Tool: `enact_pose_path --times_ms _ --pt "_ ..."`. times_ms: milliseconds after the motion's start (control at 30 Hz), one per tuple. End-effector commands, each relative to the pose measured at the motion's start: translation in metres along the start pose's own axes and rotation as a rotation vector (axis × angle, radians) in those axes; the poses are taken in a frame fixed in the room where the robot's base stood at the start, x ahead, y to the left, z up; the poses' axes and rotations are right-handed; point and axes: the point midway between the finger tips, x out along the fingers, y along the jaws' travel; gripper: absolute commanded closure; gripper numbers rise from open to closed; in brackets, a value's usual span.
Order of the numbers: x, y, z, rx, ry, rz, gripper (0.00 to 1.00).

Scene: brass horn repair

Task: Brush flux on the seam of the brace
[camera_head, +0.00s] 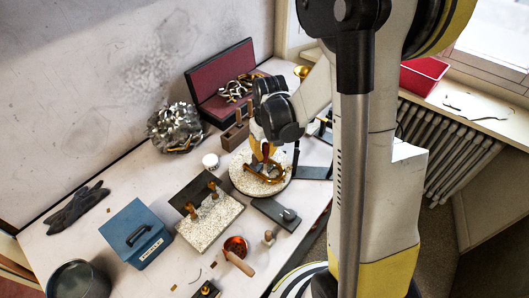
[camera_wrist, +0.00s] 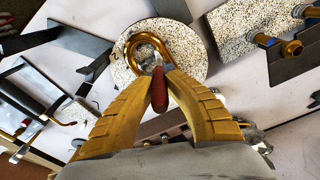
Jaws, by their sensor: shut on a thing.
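My gripper (camera_wrist: 158,80) has its yellow fingers closed on a slim dark red handle (camera_wrist: 159,95), which looks like the flux brush. The brush points down toward a round speckled board (camera_wrist: 190,68). A curved brass piece (camera_wrist: 134,40), likely the brace, lies on that board. In the head view my gripper (camera_head: 264,150) is right above the board (camera_head: 245,184), with the brass piece (camera_head: 266,178) under it. The brush tip is near the brass curve; I cannot tell whether it touches. The seam is too small to make out.

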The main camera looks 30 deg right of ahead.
Motion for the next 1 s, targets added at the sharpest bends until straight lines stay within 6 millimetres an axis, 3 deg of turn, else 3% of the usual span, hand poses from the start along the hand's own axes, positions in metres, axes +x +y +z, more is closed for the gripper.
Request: enact_pose_path --times_ms 467,1000 --pt "-0.002 0.0 0.0 0.0 0.0 0.0 1.0" --pt "-0.059 0.0 -0.006 0.0 0.0 0.0 1.0"
